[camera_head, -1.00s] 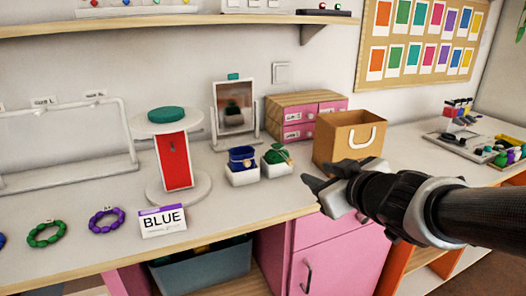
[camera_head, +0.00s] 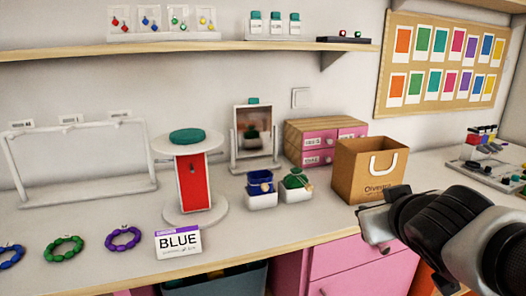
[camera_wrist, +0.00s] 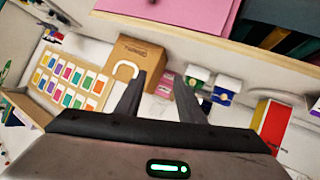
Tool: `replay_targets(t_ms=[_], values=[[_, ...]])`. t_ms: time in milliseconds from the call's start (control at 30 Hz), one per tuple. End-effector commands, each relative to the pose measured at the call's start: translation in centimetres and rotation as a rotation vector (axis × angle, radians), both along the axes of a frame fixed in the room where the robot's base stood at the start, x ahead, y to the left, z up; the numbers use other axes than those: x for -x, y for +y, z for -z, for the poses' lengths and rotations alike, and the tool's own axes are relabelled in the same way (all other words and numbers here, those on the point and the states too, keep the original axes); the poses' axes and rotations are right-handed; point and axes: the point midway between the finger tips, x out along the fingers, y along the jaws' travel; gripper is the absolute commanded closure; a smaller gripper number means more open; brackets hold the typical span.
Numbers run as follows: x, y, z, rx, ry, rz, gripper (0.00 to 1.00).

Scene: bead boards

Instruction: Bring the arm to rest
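My gripper (camera_head: 372,228) is at the right of the head view, in front of the table's edge and below the tan paper bag (camera_head: 369,170). In the wrist view its two dark fingers (camera_wrist: 158,98) stand apart with nothing between them, so it is open and empty. The bag, with its white handle, also shows upside down beyond the fingers in the wrist view (camera_wrist: 120,52). The gripper looks clear of the bag and the table.
A red display stand (camera_head: 193,183), two small white boxes (camera_head: 262,201) and pink drawers (camera_head: 320,140) stand behind. A shelf (camera_head: 220,46) runs above.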

Motion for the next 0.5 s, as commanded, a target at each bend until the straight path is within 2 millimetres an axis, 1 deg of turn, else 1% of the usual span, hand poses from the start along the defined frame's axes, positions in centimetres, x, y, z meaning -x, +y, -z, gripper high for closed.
replay_targets(t_ms=[33, 67, 100, 167, 200, 267, 400, 433, 467, 500], values=[[1.5, -0.1, 0.5, -0.024, 0.054, 0.054, 0.65], [2.4, 0.0, 1.0, -0.042, 0.093, 0.079, 0.65], [3.6, 0.4, 1.7, -0.067, 0.146, 0.103, 0.65], [5.5, 1.5, 2.7, -0.106, 0.225, 0.123, 0.65], [6.7, 2.3, 3.4, -0.134, 0.276, 0.128, 0.65], [8.5, 3.9, 4.2, -0.172, 0.351, 0.122, 0.65], [12.5, 8.1, 5.6, -0.262, 0.51, 0.069, 0.65], [13.3, 9.1, 5.8, -0.28, 0.54, 0.052, 0.65], [13.5, 9.4, 4.4, -0.286, 0.551, 0.047, 0.65], [13.3, 9.2, 2.9, -0.283, 0.547, 0.049, 0.65]])
